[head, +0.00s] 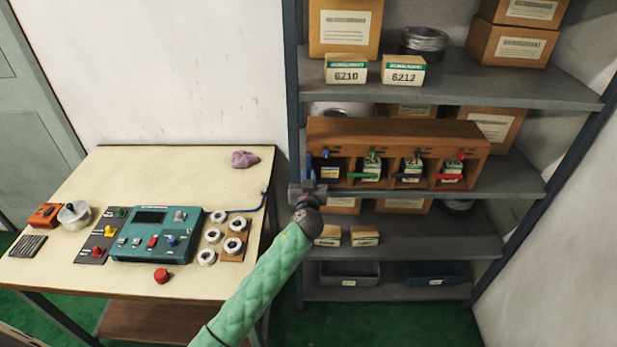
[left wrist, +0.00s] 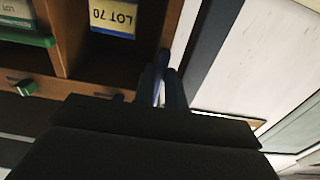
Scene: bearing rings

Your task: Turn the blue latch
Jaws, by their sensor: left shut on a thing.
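The wooden rack (head: 400,132) stands on the middle shelf, with several open compartments and coloured knobs and bars on its front. My left gripper (head: 309,186) is at the rack's front left corner, beside the leftmost compartment. In the left wrist view its dark fingers (left wrist: 164,88) are close together, shut at the compartment's side edge on what appears to be the blue latch. A blue knob (head: 326,153) shows above that compartment. My right gripper is not in view.
A box marked LOT 70 (left wrist: 113,17) sits in the leftmost compartment. The blue shelf post (head: 293,90) stands close left of my gripper. Small cartons (head: 364,236) lie on the shelf below. A table (head: 130,280) with a teal control box (head: 152,248) stands left.

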